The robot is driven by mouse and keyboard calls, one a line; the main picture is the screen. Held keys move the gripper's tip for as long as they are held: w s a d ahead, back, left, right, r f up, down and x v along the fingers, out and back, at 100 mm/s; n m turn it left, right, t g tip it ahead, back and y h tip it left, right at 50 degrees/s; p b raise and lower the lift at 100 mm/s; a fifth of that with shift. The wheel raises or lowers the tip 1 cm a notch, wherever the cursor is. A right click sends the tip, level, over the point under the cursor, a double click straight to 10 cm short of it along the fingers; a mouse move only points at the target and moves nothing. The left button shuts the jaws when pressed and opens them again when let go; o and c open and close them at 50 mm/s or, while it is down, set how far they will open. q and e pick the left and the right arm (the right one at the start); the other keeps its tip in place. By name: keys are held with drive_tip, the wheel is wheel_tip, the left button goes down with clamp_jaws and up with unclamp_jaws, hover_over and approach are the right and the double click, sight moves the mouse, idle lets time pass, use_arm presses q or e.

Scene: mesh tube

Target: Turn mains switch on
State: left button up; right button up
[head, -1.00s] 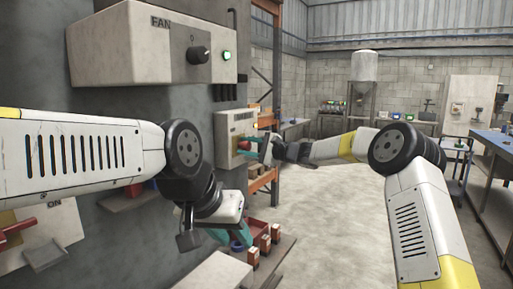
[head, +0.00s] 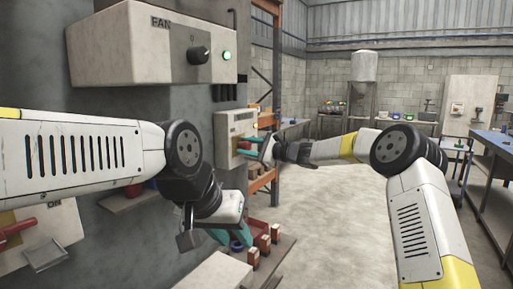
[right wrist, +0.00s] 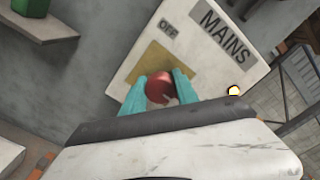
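The mains box (head: 228,128) is a pale box on the grey wall, below and right of the FAN box. In the right wrist view its face (right wrist: 233,50) reads MAINS, with an OFF label (right wrist: 168,26) and a yellow plate (right wrist: 150,62). Its red handle (right wrist: 158,88) lies between the teal fingers of my right gripper (right wrist: 160,86). The fingers flank it closely, but whether they press on it is unclear. Any ON label is hidden. In the head view my right gripper (head: 264,148) is at the box front. My left gripper (head: 230,236) is lower, fingers apart, not on the mains handle.
The FAN box (head: 130,50) with a black knob (head: 199,55) and green light (head: 227,56) is above. Another panel with a red lever (head: 18,229) is lower left. A shelf (head: 268,268) with small blocks lies below. The floor (head: 330,220) is open; a blue bench (head: 497,150) stands right.

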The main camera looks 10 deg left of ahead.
drive_tip(key=o, duration=0.4)
drive_tip(key=shift+o, duration=0.2)
drive_tip(key=v, duration=0.8)
